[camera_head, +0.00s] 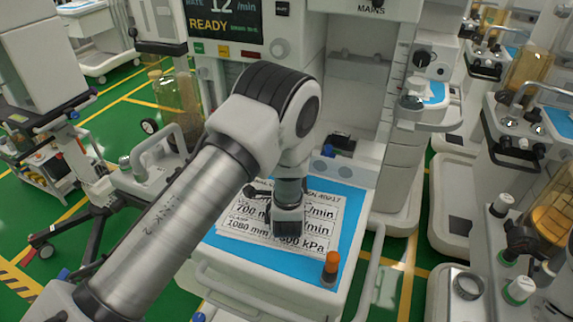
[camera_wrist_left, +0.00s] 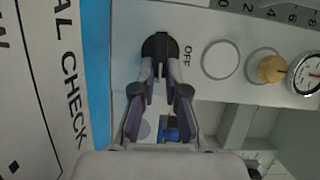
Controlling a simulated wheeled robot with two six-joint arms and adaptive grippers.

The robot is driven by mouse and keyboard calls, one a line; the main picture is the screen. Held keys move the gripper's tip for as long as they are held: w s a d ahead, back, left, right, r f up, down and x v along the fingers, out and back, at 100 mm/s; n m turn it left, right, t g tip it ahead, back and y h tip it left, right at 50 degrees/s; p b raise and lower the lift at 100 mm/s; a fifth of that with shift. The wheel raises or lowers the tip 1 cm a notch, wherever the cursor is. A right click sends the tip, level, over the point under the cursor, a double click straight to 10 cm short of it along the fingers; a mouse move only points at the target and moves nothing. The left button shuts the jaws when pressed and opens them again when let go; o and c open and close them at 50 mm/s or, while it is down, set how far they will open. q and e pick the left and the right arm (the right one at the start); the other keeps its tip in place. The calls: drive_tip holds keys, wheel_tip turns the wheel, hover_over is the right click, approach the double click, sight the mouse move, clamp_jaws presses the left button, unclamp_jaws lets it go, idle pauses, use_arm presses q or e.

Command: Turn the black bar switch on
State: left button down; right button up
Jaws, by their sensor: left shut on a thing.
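In the left wrist view, the black bar switch (camera_wrist_left: 156,45) is a round black knob with a raised bar, set on a pale panel next to the printed word OFF. My left gripper (camera_wrist_left: 158,72) is shut on the bar, with one finger on each side of it. The bar points along the fingers, toward the wrist. In the head view my left arm comes in from the left and bends down over the cart's worktop; the fingers and the switch are largely hidden there. My right gripper is not in view.
A printed card (camera_head: 317,208) lies on the blue worktop mat (camera_head: 342,247) under my wrist. A small orange-capped bottle (camera_head: 330,268) stands at the mat's front right. In the wrist view, a brass-coloured knob (camera_wrist_left: 271,69) and a round gauge (camera_wrist_left: 306,73) sit to the right.

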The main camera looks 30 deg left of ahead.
use_arm(q)
drive_tip(key=shift+f+m, duration=0.15)
drive_tip(key=shift+m, duration=0.25)
drive_tip(key=shift+b, duration=0.3)
drive_tip(key=c, duration=1.2)
unclamp_jaws()
drive_tip(key=shift+d, duration=0.1)
drive_tip(key=shift+t, duration=0.3)
drive_tip(key=v, duration=0.6)
drive_tip(key=shift+s+d, duration=0.25)
drive_tip(key=shift+s, duration=0.4)
